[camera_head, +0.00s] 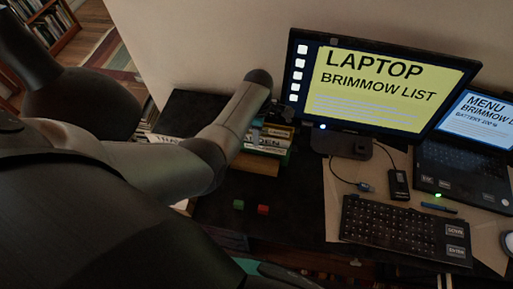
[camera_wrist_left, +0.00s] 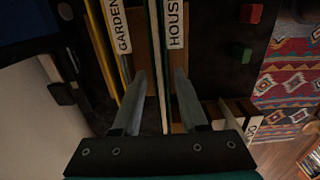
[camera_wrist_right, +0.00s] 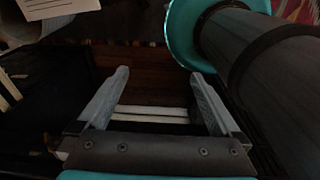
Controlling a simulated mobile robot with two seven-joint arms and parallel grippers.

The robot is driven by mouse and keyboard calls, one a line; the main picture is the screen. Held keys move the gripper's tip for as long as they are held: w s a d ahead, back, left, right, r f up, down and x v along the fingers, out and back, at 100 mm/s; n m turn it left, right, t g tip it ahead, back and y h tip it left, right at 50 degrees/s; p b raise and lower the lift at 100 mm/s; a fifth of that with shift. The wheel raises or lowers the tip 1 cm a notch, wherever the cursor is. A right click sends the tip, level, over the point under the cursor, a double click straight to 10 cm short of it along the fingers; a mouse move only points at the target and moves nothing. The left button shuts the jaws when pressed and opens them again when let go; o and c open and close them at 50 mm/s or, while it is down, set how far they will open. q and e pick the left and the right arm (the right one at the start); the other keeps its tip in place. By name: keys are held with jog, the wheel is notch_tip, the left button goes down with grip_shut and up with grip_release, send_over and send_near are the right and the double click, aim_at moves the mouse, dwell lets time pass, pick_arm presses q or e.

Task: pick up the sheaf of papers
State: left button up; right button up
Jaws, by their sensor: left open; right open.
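I cannot make out the sheaf of papers for certain in any view. My left gripper (camera_wrist_left: 160,82) is open over the book stack in the left wrist view; white page-like edges (camera_wrist_left: 158,60) run between its fingers, and I cannot tell whether they touch. In the head view my left arm reaches to the stack (camera_head: 268,140) and hides part of it. My right gripper (camera_wrist_right: 158,85) is open and empty in the right wrist view. Pale strips (camera_wrist_right: 152,112) show beyond its fingers, and a pale lined sheet (camera_wrist_right: 25,28) lies at the upper left; I cannot tell whether either is the sheaf.
On the dark desk stand a monitor (camera_head: 385,85), a laptop (camera_head: 465,170) and a keyboard (camera_head: 405,228). A green block (camera_head: 238,204) and a red block (camera_head: 263,210) lie in front of the stack. The desk between the blocks and keyboard is clear.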

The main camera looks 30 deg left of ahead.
pick_arm(q)
jog(key=shift+f, duration=0.25)
dwell(0.6)
grip_shut()
dwell(0.3)
dwell(1.1)
